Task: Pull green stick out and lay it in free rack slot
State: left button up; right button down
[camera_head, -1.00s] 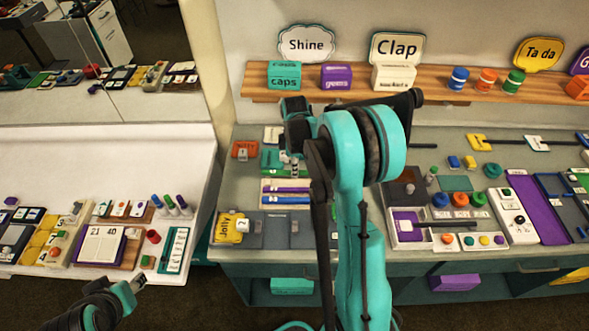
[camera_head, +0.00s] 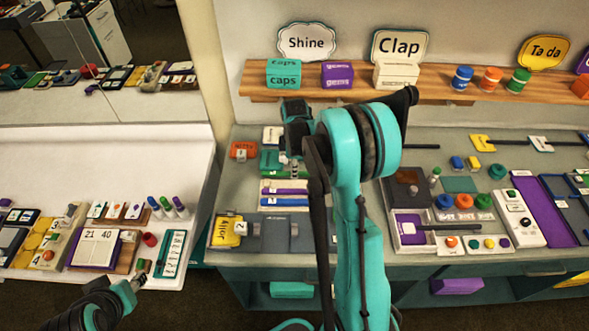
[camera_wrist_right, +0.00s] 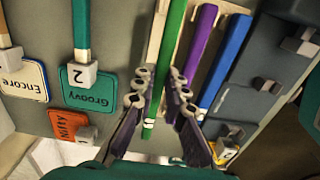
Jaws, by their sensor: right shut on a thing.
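The green stick (camera_wrist_right: 170,50) lies between the fingers of my right gripper (camera_wrist_right: 160,98), which is shut on it, in the right wrist view. It looks wider than the purple stick (camera_wrist_right: 200,45) and the blue stick (camera_wrist_right: 230,52) to its right. Behind them is the cream rack (camera_wrist_right: 155,42); I cannot tell whether the green stick touches it. In the head view my right gripper (camera_head: 293,168) is just behind the rack, where the purple stick (camera_head: 285,191) and blue stick (camera_head: 285,202) show. I cannot make out the green stick there. My left gripper (camera_head: 130,287) is at lower left, apart.
A teal "Groovy" card (camera_wrist_right: 88,95) and an orange "Nifty" card (camera_wrist_right: 72,126) lie left of the rack in the wrist view. A grey panel with a yellow "Jolly" card (camera_head: 229,230) lies in front of the rack. A wooden shelf (camera_head: 350,95) runs behind the counter.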

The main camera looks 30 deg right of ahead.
aim_at(295, 185)
dwell(0.4)
jog(key=shift+f+b, duration=0.25)
jog(key=shift+b, duration=0.05)
dwell(0.5)
dwell(0.4)
jog(key=shift+f+b, duration=0.85)
jog(key=shift+f, duration=0.05)
jog(key=shift+f+b, duration=1)
jog(key=shift+b, duration=0.05)
dwell(1.6)
jog(key=c, duration=1.5)
grip_release()
jog(key=shift+c, duration=1.4)
